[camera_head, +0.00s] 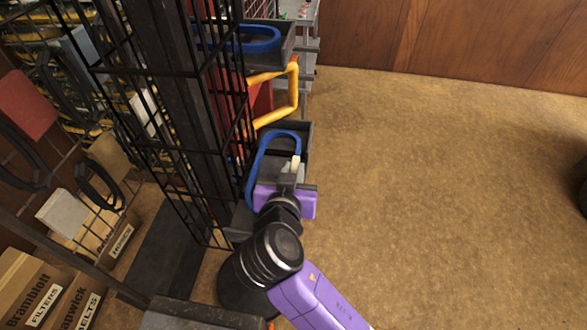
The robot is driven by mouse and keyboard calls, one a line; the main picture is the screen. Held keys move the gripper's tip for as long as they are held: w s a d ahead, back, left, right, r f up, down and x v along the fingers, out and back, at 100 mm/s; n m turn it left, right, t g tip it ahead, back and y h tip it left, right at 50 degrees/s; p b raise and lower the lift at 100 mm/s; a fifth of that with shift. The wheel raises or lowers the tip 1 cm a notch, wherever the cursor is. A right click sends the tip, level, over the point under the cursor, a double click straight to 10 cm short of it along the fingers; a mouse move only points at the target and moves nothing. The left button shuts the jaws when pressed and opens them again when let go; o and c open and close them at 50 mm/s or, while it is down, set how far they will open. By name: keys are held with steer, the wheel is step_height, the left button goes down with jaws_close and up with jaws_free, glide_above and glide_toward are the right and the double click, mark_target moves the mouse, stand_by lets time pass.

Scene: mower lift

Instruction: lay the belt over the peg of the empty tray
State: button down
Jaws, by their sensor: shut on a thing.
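A blue belt (262,149) hangs in an open loop at the lower dark tray (306,142), arching from the tray's left side to its right. My gripper (296,163) is over this tray and is shut on the belt's right-hand run near the pale fingertips. I cannot tell whether the belt touches the tray floor. No peg is clearly visible in the lower tray; my gripper and wrist cover part of it. A second blue belt (262,46) lies in the upper dark tray (288,45).
A yellow tubular handle (294,88) juts out between the two trays, beside a red part. A black wire cage and mast (190,110) stand close on the left. Labelled cardboard boxes (38,290) sit at lower left.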

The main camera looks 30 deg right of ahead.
steer(key=shift+f, duration=0.15)
steer(key=c, duration=1.4)
jaws_free()
steer(key=shift+r, duration=0.2)
steer(key=b+v, duration=0.1)
steer(key=v, duration=1.1)
steer(key=shift+f, duration=0.15)
steer(key=shift+a, duration=0.1)
